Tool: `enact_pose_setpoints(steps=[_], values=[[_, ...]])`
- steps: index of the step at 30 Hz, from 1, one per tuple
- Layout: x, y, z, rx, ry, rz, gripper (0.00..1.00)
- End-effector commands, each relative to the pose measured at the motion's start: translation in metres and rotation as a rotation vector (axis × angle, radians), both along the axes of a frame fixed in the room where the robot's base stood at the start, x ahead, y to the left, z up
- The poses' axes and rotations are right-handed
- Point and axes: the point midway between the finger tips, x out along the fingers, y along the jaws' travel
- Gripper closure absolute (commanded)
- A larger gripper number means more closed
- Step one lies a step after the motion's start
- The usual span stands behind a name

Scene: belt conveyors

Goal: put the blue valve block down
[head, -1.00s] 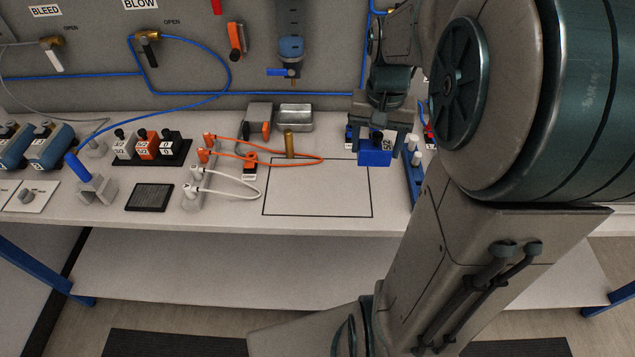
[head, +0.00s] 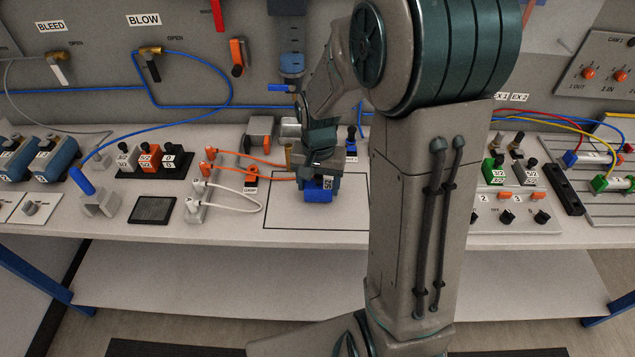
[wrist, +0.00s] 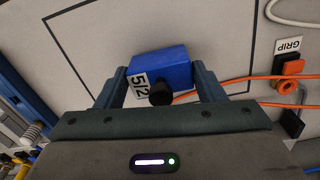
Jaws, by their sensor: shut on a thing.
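The blue valve block (head: 318,194) has a white "5/2" label and a black knob, seen in the wrist view (wrist: 161,70). My gripper (head: 320,180) is shut on it, one finger on each side in the wrist view (wrist: 160,88). The block is over the black-outlined rectangle (head: 270,228) on the bench top, inside its lines as seen from the wrist. I cannot tell whether its underside touches the bench.
An orange cable (head: 250,176) runs close to the left of the block, with a brass cylinder (head: 289,154) behind. A black tray with several valve blocks (head: 155,160) stands further left. A small blue-based part (head: 351,145) stands behind on the right. The outlined area's front is clear.

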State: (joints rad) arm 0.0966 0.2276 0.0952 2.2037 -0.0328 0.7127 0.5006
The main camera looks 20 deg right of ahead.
Motion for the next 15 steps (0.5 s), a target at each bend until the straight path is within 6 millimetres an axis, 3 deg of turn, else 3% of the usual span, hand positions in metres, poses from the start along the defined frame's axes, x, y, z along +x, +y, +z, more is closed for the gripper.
enact_pose_setpoints(steps=[13, 14, 15], values=[[0.0, 0.0002, -0.0102, 0.0, -0.001, 0.001, 0.74], [-0.0001, 0.0002, -0.0093, 0.0, -0.001, 0.001, 0.32], [-0.0001, 0.0002, -0.0087, 0.0, -0.001, 0.001, 0.21]])
